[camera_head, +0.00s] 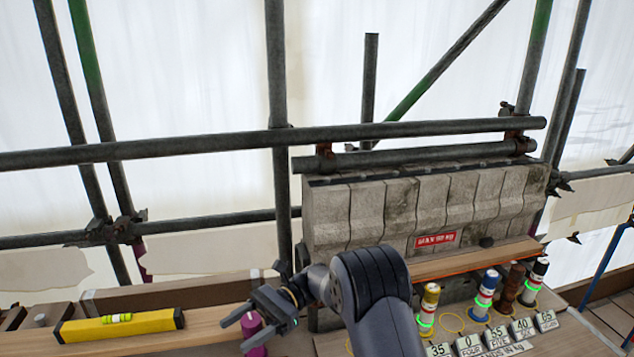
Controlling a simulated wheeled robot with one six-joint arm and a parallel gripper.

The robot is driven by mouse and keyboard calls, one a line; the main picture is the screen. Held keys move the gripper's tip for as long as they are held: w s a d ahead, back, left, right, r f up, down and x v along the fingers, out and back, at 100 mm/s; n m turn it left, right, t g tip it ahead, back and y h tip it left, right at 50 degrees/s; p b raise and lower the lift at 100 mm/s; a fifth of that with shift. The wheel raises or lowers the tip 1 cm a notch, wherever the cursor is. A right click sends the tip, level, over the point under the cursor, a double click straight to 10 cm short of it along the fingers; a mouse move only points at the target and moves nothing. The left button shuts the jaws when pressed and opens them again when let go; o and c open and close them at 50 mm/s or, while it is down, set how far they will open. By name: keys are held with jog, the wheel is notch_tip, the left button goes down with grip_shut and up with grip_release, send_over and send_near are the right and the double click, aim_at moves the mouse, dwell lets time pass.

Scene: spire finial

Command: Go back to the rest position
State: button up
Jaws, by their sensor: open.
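My gripper (241,316) is at the lower middle of the head view, its two dark fingers pointing left with a gap between them. It is open and nothing shows between the fingers. A purple cylinder (254,334) shows just beyond and below the fingers; I cannot tell whether they touch it. My dark arm rises from the bottom edge and bends left to the gripper, hiding part of the bench behind it.
A yellow spirit level (120,327) lies on planks at left. At right, several banded canisters (484,296) stand behind numbered labels (497,337). A grey stone block (410,215) with a red sign (435,240) stands behind. Scaffold tubes (200,145) cross the back.

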jog(key=shift+w+f+m+t+y+b, duration=0.2)
jog(key=shift+m+t+y+b, duration=0.6)
jog(key=shift+b, duration=3)
jog(key=m+t+y+b, duration=0.1)
jog(key=t+b, duration=0.1)
jog(key=b, duration=0.3)
jog(key=shift+a, duration=0.1)
jog(key=shift+m+t+y+b, duration=0.4)
jog(key=shift+m+t+b, duration=0.25)
jog(key=shift+b, duration=0.2)
jog(key=m+t+b, duration=0.1)
jog(key=b, duration=0.1)
jog(key=m+t+y+b, duration=0.1)
jog(key=t+b, duration=0.1)
jog(key=shift+w+a, duration=0.1)
jog(key=shift+w, duration=0.15)
jog(key=shift+w+r+m+t+b, duration=0.15)
jog(key=shift+m+t+b, duration=0.6)
jog(key=shift+t+b, duration=0.45)
jog(key=shift+t+y, duration=0.25)
jog(key=shift+y, duration=0.05)
jog(key=shift+r, duration=0.15)
